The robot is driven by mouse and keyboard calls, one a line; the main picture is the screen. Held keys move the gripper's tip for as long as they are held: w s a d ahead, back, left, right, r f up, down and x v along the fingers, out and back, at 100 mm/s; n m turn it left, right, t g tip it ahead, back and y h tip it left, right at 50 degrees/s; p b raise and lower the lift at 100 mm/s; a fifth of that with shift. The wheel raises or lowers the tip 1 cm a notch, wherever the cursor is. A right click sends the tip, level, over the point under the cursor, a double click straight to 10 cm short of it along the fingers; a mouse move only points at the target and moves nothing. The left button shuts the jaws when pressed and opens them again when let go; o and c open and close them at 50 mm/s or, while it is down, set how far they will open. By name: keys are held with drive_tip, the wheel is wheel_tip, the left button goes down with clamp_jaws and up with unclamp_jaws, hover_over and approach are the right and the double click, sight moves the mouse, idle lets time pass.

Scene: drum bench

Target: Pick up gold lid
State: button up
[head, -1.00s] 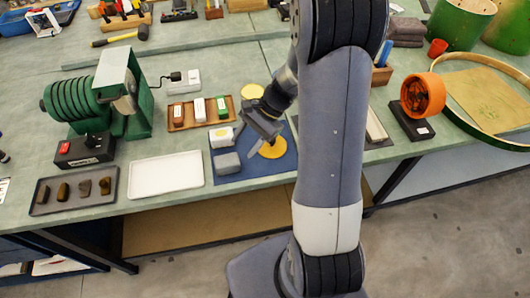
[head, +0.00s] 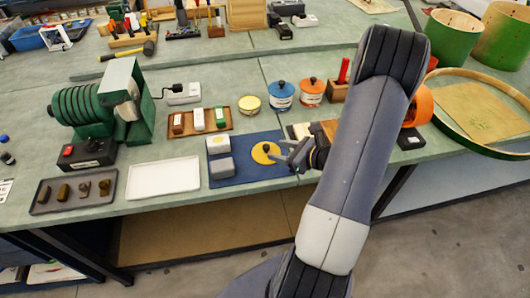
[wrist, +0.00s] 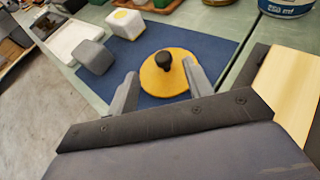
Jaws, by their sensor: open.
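The gold lid (head: 265,153) is a flat yellow disc with a dark knob, lying on a blue mat (head: 240,179). In the wrist view the gold lid (wrist: 160,80) shows ahead of the fingertips, with its black knob upright. My gripper (head: 277,157) is open and empty at the lid's right side in the head view. In the wrist view my gripper (wrist: 163,85) has its two fingers spread at the lid's near edge, one on each side. I cannot tell whether a finger touches the lid.
A grey block (head: 221,168) and a white-and-yellow block (head: 218,144) sit on the mat's left. A white tray (head: 163,179) lies further left. Behind are a yellow-topped tin (head: 250,105), a blue tin (head: 282,95) and an orange-lidded tin (head: 312,92). A wooden block stands right.

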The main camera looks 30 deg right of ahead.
sight(268, 147)
drive_tip(key=p+x, duration=0.2)
drive_tip(key=x, duration=0.6)
drive_tip(key=shift+w+d, duration=0.15)
clamp_jaws()
idle(0.4)
